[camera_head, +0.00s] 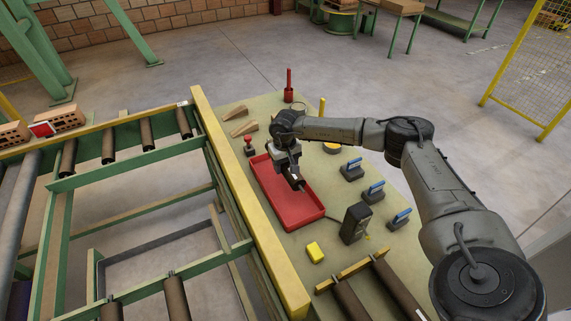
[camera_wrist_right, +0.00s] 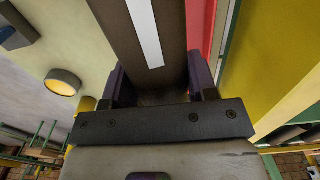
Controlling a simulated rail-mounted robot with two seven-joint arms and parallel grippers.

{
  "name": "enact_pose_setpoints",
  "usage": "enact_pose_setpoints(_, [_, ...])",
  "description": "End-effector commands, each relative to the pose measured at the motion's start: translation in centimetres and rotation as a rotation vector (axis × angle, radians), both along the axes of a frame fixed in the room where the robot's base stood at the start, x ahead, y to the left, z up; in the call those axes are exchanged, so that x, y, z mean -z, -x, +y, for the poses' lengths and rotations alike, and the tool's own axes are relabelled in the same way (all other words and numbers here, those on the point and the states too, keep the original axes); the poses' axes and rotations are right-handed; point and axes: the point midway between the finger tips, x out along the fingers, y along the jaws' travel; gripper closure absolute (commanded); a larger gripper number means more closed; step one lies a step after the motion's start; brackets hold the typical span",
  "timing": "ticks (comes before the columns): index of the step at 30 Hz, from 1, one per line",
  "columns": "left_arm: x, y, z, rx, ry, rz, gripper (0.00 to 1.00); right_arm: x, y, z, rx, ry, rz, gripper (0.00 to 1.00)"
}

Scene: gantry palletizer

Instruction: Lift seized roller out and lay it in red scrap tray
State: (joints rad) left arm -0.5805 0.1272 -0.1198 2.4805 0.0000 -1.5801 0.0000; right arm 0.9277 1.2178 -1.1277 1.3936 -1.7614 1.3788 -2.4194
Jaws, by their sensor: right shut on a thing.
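The red tray (camera_head: 280,203) lies on the bench beside the yellow conveyor rail. My right gripper (camera_head: 296,182) is over the tray, pointing down. In the right wrist view my gripper (camera_wrist_right: 160,88) is shut on a dark brown roller (camera_wrist_right: 174,30) with a white stripe, its fingers at either side. In the head view the roller is mostly hidden by the gripper, and I cannot tell whether it touches the tray floor. Part of the red tray (camera_wrist_right: 199,30) shows beside the roller in the wrist view. My left gripper is not in view.
The yellow rail (camera_head: 243,190) runs left of the tray. A dark box-shaped device (camera_head: 355,222), a yellow block (camera_head: 315,252) and several blue-handled items (camera_head: 373,190) stand to the right and front. Wooden wedges (camera_head: 240,128) and a red-topped item (camera_head: 249,145) lie behind. Two more rollers (camera_head: 352,302) sit in front.

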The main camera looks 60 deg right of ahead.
Motion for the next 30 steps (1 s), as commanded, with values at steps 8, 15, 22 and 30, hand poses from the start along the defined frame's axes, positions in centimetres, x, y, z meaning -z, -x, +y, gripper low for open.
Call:
enact_pose_setpoints(8, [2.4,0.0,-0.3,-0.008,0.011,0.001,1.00,3.0,0.0,0.0,0.001,0.000,-0.001,0.90])
enact_pose_setpoints(15, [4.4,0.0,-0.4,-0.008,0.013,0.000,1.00,5.7,0.0,0.0,0.001,-0.001,-0.002,0.90])
enact_pose_setpoints(22, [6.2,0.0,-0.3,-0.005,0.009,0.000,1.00,8.1,0.0,0.0,0.001,0.000,-0.001,0.90])
enact_pose_setpoints(30, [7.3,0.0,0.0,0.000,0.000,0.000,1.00,9.6,0.0,0.0,0.002,0.000,-0.001,0.90])
